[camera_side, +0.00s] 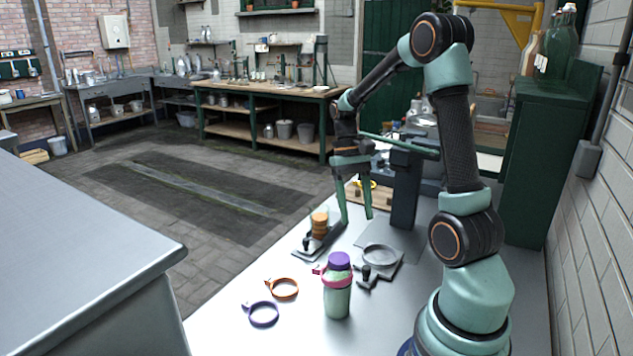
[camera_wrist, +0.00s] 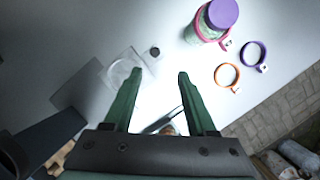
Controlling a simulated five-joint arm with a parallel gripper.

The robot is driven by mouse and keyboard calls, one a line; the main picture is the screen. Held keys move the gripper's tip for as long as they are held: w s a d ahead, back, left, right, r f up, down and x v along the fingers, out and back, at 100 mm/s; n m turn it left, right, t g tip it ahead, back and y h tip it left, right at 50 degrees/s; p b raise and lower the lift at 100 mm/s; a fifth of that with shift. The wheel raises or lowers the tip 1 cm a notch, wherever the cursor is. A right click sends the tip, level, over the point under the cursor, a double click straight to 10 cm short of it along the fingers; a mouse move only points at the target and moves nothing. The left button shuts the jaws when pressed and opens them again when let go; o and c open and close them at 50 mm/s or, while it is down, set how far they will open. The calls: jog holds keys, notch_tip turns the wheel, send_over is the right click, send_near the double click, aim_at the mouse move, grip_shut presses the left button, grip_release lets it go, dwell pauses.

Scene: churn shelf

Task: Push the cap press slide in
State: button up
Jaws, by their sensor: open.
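The cap press shows in the side view as a dark green upright post (camera_side: 405,190) with an arm on top. A grey slide plate (camera_side: 398,262) with a round ring seat and a black knob (camera_side: 365,272) lies in front of the post, apparently drawn out. In the wrist view the pale slide plate (camera_wrist: 122,68) lies left of my fingertips, its black knob (camera_wrist: 155,51) just beyond them. My gripper (camera_side: 357,218) is open and empty, pointing down above the bench between the slide and a holder of orange caps; it also shows in the wrist view (camera_wrist: 160,74).
A green bottle (camera_side: 338,298) with a purple cap and pink ring stands near the front. An orange ring (camera_side: 285,288) and a purple ring (camera_side: 263,314) lie left of it. The stack of orange caps (camera_side: 320,225) stands on a dark base at the bench's left edge.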

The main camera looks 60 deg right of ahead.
jog(key=w+a+r+n+t+h, duration=0.1)
jog(key=a+r+n+t, duration=0.2)
jog(key=a, duration=0.5)
jog(key=w+a+r+n+t+h, duration=0.1)
jog(key=a+r+n+t, duration=0.3)
jog(key=a, duration=0.4)
jog(key=shift+w+r+h, duration=0.4)
jog(key=shift+w+r, duration=0.05)
jog(key=shift+r, duration=0.35)
jog(key=m+g+y, duration=0.3)
jog(key=m+g, duration=0.4)
send_over(367, 267)
jog(key=w+d, duration=0.4)
notch_tip(367, 267, down, 9)
jog(key=x, duration=0.8)
jog(key=a+x, duration=0.1)
jog(key=x, duration=0.3)
jog(key=shift+s+f, duration=0.15)
jog(key=shift+f, duration=0.05)
